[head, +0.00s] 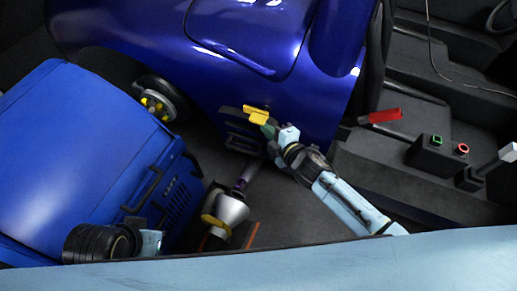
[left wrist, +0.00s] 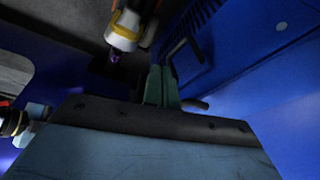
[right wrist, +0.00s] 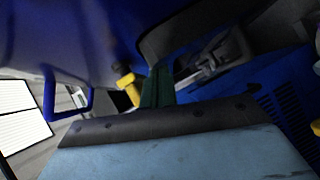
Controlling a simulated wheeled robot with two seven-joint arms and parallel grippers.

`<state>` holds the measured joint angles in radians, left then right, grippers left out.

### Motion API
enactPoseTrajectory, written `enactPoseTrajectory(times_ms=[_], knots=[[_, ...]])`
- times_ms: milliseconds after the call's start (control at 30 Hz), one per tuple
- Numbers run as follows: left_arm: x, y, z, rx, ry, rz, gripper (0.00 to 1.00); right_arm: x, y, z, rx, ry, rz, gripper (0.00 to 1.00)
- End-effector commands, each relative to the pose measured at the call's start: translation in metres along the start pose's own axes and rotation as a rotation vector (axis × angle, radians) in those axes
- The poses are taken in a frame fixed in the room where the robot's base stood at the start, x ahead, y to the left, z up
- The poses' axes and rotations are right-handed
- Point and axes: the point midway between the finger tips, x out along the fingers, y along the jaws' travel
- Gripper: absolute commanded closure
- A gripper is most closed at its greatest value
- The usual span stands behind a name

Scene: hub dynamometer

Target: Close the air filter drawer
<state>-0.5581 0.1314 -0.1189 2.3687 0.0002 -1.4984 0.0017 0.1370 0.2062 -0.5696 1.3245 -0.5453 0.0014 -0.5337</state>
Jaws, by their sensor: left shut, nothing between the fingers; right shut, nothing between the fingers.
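A yellow handle (head: 256,115) sits on the side of the blue car body, above a dark slatted part (head: 243,136) that looks like the air filter drawer. How far the drawer stands out I cannot tell. My right gripper (head: 268,129) is shut and empty, its tips close beside the handle; contact cannot be told. In the right wrist view its shut green fingers (right wrist: 158,88) are just right of the yellow handle (right wrist: 128,86). My left gripper's shut, empty fingers (left wrist: 162,86) show in the left wrist view, near the blue cabinet; in the head view its tips are not clear.
A blue cabinet (head: 80,150) with a dark handle stands at the left. A white cone-shaped tool with a yellow band (head: 225,210) lies between the cabinet and my right arm. A red lever (head: 380,116) and a button box (head: 438,153) are at the right. A wheel hub (head: 157,103) shows at the car's left.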

Motion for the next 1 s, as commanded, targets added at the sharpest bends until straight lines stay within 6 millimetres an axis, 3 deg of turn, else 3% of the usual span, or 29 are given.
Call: enactPoseTrajectory(times_ms=[133, 433, 800, 1000], knots=[[-0.001, -0.001, -0.002, 0.000, 0.006, -0.001, 1.00, -0.002, 0.001, -0.005, 0.000, 0.004, 0.000, 1.00], [0.046, -0.013, 0.013, 0.011, -0.043, -0.023, 1.00, -0.017, 0.006, -0.030, 0.001, 0.012, -0.002, 1.00], [0.095, -0.033, 0.040, 0.021, -0.080, -0.052, 1.00, -0.085, 0.004, -0.028, -0.001, 0.011, -0.005, 1.00], [0.109, -0.040, 0.052, 0.024, -0.090, -0.061, 1.00, -0.109, 0.004, -0.027, -0.002, 0.011, -0.003, 1.00]])
